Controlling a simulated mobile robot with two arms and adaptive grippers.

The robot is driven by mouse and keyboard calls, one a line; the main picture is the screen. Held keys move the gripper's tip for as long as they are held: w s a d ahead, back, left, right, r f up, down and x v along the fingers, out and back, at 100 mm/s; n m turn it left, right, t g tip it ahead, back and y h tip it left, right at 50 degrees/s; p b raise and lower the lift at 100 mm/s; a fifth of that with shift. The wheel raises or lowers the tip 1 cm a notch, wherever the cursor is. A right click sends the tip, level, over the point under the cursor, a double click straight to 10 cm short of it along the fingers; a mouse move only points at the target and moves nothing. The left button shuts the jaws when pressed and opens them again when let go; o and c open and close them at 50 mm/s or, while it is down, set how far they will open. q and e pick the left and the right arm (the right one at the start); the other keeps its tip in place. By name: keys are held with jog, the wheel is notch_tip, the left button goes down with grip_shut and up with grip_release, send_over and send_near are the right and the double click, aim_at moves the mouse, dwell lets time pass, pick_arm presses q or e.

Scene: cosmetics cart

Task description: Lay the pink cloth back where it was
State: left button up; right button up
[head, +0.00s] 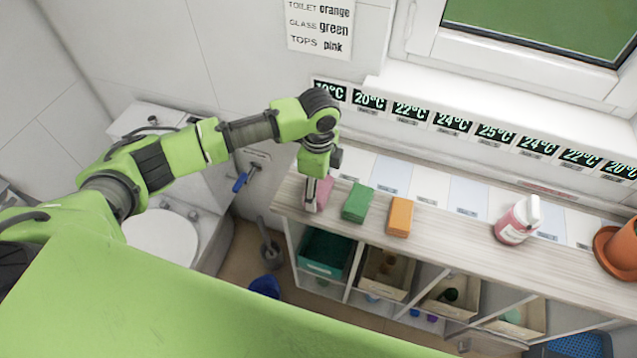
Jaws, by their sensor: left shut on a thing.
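The pink cloth (325,190) is at the left end of the wooden counter top, left of a green cloth (358,203) and an orange cloth (400,217). My left gripper (311,205) points down at the pink cloth and is shut on it. The gripper hides part of the cloth, and I cannot tell whether the cloth touches the counter. My right gripper is not in view.
The counter (460,252) has free room between the orange cloth and a pink spray bottle (517,220). A terracotta pot (617,250) stands at the right. Open bins fill the shelves below. A toilet (160,240) is at the left. A wall sign (319,27) pairs tops with pink.

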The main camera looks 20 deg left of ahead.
aim_at(319, 186)
pick_arm(q)
jog(key=shift+f, duration=0.2)
jog(key=o, duration=1)
jog(key=shift+o, duration=0.4)
notch_tip(319, 186, up, 12)
jog(key=b, duration=0.3)
jog(key=shift+r, duration=0.2)
